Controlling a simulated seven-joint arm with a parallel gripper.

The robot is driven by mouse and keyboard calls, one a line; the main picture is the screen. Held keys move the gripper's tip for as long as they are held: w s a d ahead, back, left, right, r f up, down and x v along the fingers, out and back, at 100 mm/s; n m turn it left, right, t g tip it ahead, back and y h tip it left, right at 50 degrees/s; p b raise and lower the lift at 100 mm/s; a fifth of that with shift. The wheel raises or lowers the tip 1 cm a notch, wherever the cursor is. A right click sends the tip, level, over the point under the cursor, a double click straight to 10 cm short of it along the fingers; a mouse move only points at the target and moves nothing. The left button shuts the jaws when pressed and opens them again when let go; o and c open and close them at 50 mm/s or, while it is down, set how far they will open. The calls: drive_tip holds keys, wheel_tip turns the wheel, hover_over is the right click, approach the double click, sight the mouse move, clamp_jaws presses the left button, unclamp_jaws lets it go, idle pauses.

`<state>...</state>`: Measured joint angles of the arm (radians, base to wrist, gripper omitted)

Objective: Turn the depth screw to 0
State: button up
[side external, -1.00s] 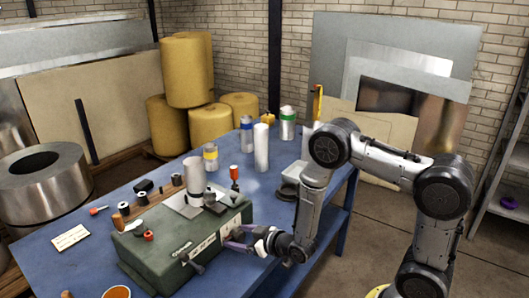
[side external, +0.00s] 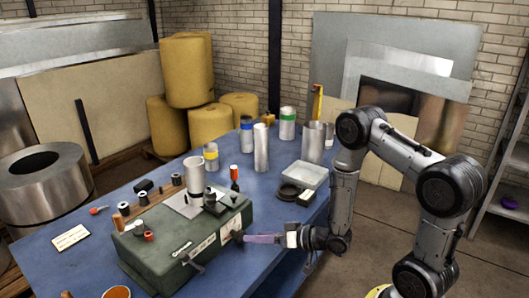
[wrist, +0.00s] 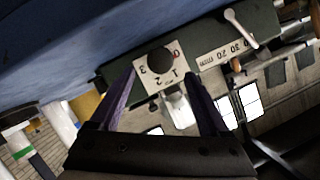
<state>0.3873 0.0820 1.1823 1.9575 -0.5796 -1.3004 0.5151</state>
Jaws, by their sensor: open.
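The depth screw is a black round knob (wrist: 160,60) on a white plate (wrist: 146,81) numbered 3, 2, 1 and, at the right, a partly hidden 0. The plate is on the end of the green machine box (side external: 150,255). In the side view the dark knob (side external: 238,237) sticks out from the box. My gripper (wrist: 160,76) is open, its two purple fingers on either side of the plate in the wrist view. The fingers look apart from the knob there. In the side view the fingertips (side external: 246,238) are close to it. I cannot make out the knob's setting.
A second scale (wrist: 222,55) in mm and a pale lever (wrist: 240,32) are beside the knob plate. A metal cylinder (side external: 195,175) stands on the box. A grey tray (side external: 303,175) and several pipes stand behind on the blue table (side external: 75,265).

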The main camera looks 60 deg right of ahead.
drive_tip(key=v, duration=0.7)
drive_tip(key=w+a+r+n+t+y, duration=0.1)
drive_tip(key=w+a+r+n, duration=0.15)
drive_tip(key=r, duration=0.45)
drive_tip(key=w+a+r+n+t, duration=0.1)
drive_tip(key=w+r+n, duration=0.1)
drive_tip(key=w+r, duration=0.3)
drive_tip(key=s+r+g+h, duration=0.1)
drive_tip(key=s+r+h, duration=0.2)
drive_tip(key=r, duration=1)
drive_tip(key=shift+s+r+h, duration=0.3)
drive_tip(key=shift+r+h, duration=0.05)
drive_tip(key=shift+h, duration=0.05)
drive_tip(key=shift+d, duration=0.15)
